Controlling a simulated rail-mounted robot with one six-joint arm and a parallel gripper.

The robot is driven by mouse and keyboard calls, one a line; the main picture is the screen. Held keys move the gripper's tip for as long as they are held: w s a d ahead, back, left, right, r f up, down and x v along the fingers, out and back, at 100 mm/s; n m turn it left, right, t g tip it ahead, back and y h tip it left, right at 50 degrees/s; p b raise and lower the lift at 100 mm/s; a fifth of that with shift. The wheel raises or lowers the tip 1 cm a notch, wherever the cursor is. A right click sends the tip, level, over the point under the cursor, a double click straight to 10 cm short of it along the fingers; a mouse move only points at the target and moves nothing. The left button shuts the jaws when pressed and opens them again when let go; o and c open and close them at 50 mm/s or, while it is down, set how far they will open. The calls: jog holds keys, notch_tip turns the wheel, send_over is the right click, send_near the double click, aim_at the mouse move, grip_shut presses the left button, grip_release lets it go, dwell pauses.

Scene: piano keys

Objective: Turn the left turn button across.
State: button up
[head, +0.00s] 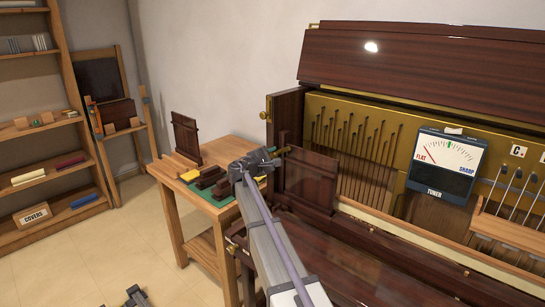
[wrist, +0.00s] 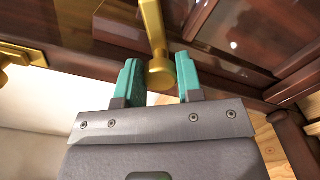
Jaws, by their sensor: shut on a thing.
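A brass turn button (wrist: 153,30) with a round end shows in the wrist view. Its round end lies between the teal fingertips of my gripper (wrist: 158,80), close against the right one; contact on the left is not clear. The bar runs up from there, out of the top of the view. In the head view my gripper (head: 268,161) is at the left end of the piano, beside a small upright dark panel (head: 310,184). A bit of brass (head: 284,150) shows just past the fingers; the rest of the button is hidden by my gripper.
The piano's open left side (head: 286,118) carries another brass knob (head: 264,115). A wooden side table (head: 172,183) with dark wooden parts stands behind and left of my arm. A tuner meter (head: 446,162) is to the right. The tiled floor (head: 95,255) at left is mostly clear.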

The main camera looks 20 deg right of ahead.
jog(key=m, duration=0.6)
jog(key=shift+f, duration=0.1)
dwell(0.5)
jog(key=o, duration=0.9)
jog(key=v, duration=1.1)
